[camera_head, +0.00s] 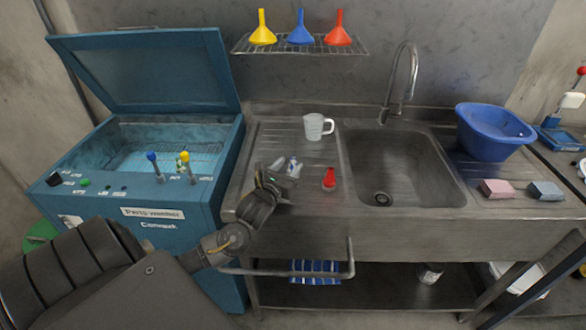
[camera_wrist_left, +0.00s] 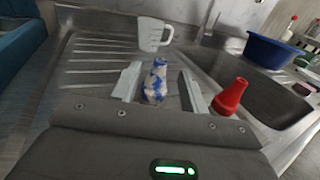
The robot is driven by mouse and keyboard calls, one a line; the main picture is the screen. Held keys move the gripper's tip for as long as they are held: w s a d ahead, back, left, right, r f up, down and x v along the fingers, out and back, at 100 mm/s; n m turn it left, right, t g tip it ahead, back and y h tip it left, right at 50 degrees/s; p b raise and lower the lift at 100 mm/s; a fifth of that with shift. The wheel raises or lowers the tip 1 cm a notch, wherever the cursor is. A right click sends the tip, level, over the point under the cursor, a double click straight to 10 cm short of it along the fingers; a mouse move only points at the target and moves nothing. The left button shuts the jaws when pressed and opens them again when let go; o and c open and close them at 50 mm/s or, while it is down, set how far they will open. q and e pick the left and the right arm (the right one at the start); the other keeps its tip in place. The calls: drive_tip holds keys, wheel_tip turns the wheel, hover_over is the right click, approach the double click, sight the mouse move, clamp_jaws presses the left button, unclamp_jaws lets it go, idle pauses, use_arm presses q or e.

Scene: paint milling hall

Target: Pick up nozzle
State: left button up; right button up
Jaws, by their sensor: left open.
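A small blue-and-white nozzle-shaped piece (camera_head: 292,167) stands on the ribbed steel drainboard left of the sink. It also shows in the left wrist view (camera_wrist_left: 155,84), upright between my fingers with gaps on both sides. My left gripper (camera_head: 285,166) is open around it, and the wrist view shows both fingertips (camera_wrist_left: 160,84) apart. A red nozzle (camera_head: 329,180) stands on the drainboard to the right, outside the fingers; it also shows in the wrist view (camera_wrist_left: 230,97). My right gripper is not in view.
A clear measuring jug (camera_head: 317,127) stands behind the nozzles. The sink basin (camera_head: 400,165) lies right, with a blue tub (camera_head: 493,131) beyond. A blue parts washer (camera_head: 150,150) with raised lid stands left. Funnels sit on a wall rack (camera_head: 300,46).

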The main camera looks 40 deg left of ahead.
sight(292, 161)
use_arm(q)
drive_tip(key=x, duration=0.4)
drive_tip(key=shift+p, duration=0.35)
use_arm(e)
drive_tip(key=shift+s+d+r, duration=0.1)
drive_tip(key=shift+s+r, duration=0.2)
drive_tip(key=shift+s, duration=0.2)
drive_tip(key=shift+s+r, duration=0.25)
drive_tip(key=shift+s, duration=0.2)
use_arm(q)
drive_tip(key=shift+s, duration=0.1)
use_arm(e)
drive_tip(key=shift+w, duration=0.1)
use_arm(q)
drive_tip(key=shift+c, duration=0.8)
clamp_jaws()
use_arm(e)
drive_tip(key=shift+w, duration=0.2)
